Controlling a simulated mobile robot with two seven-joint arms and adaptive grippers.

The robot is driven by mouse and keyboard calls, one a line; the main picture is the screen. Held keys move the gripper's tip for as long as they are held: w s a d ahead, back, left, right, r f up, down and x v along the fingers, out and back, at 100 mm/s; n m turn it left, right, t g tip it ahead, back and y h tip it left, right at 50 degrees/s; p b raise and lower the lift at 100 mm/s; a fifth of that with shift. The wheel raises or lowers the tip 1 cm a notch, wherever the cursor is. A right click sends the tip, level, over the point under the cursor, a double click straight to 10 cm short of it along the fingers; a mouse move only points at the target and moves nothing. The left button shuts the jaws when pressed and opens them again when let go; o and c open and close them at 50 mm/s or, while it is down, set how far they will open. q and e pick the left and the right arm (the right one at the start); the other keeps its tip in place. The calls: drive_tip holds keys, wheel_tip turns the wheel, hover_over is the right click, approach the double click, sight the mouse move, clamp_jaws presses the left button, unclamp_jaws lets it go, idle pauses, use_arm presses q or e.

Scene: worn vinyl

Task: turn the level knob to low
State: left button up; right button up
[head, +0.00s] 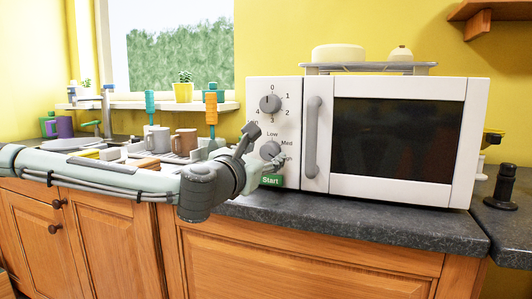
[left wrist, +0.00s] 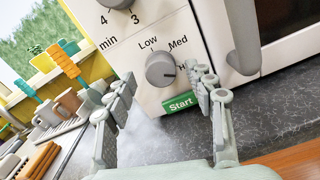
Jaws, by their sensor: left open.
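The level knob (left wrist: 161,69) is a round grey knob on the white front of the microwave (head: 384,190). Low, Med and a partly hidden third label surround it. Its pointer line appears to face right in the left wrist view, towards that third label. The knob also shows in the head view (head: 270,149), partly covered by my gripper. My left gripper (head: 261,141) is open in front of the panel. In the left wrist view its fingers (left wrist: 160,75) stand on either side of the knob; contact cannot be told. My right gripper is not in view.
A timer knob (head: 270,104) sits above the level knob, and a green Start button (head: 270,181) below. The door handle (head: 312,138) stands out close on the right. Mugs (head: 184,142) and a dish rack area lie to the left on the grey counter (head: 350,222).

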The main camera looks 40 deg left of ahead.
use_arm(q)
drive_tip(key=shift+x, duration=1)
drive_tip(key=c, duration=1.2)
